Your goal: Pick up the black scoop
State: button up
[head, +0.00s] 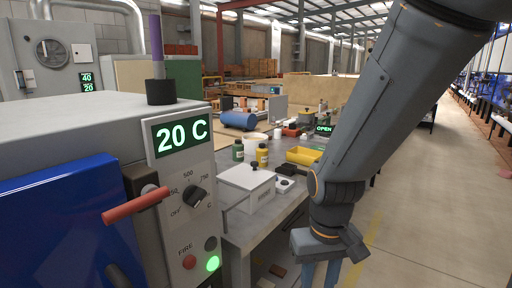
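I cannot make out a black scoop for sure. A small black object (287,169) lies by a small white device (284,184) on the grey workbench (262,228); its shape is too small to tell. My arm comes down from the top right, and its wrist hangs in front of the bench's right side. Below the wrist, bluish parts of what appears to be my gripper (321,273) are cut off by the bottom edge. The fingertips and anything between them are hidden.
A kiln with a 20 C display (180,134) and a red-handled lever (137,205) fills the left. The bench holds a lidded white box (246,183), green (238,151) and yellow (262,155) bottles, a yellow tray (303,156) and a blue cylinder (238,120). The right floor is open.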

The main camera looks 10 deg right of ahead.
aim_at(289, 170)
jog(key=z, duration=0.05)
jog(key=k, duration=0.5)
jog(key=z, duration=1.75)
jog(key=i, duration=1.2)
jog(key=u, duration=2.05)
jog(key=i, duration=0.5)
jog(key=u, duration=0.05)
